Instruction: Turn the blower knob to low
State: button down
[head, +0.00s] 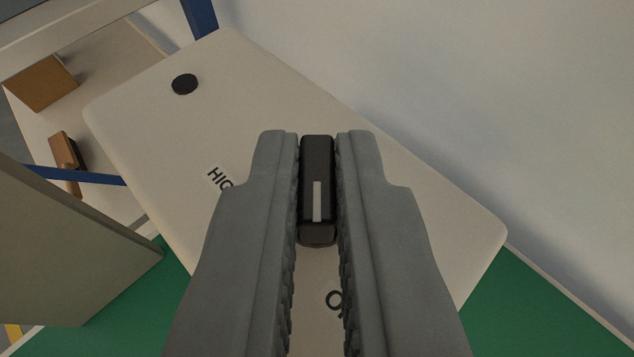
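The blower knob (317,190) is a black bar-shaped handle with a white pointer line, on a pale panel (330,120) that appears tilted in the picture. My gripper (318,165) has its two grey fingers on either side of the knob, close against its sides. A label starting "HIG" (217,178) shows left of the knob, partly hidden by the left finger. Any "low" label is not visible.
A round black part (185,84) sits on the panel's upper left. A blue bar (75,175), brown blocks (41,84) and a grey-beige board (75,245) are at the left. A green surface (545,300) lies below, and a pale wall (480,90) stands behind.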

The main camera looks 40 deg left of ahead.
jog(key=shift+s+a+m+t+h, duration=0.1)
jog(key=shift+m+t+h, duration=0.5)
jog(key=shift+m, duration=0.1)
jog(key=shift+a+m+t+h, duration=0.15)
jog(key=shift+m+t+h, duration=0.65)
jog(key=shift+m+h, duration=0.6)
jog(key=shift+s+a+m+t+h, duration=0.1)
jog(key=shift+m+t+h, duration=0.2)
jog(key=shift+m+h, duration=0.7)
jog(key=shift+h, duration=0.3)
jog(key=shift+a+m+h, duration=0.2)
jog(key=shift+m+h, duration=1.1)
jog(key=shift+h, duration=0.15)
jog(key=shift+a+m+h, duration=0.15)
jog(key=shift+m+h, duration=1.15)
jog(key=shift+h, duration=0.15)
jog(key=shift+m+h, duration=0.3)
jog(key=shift+h, duration=0.1)
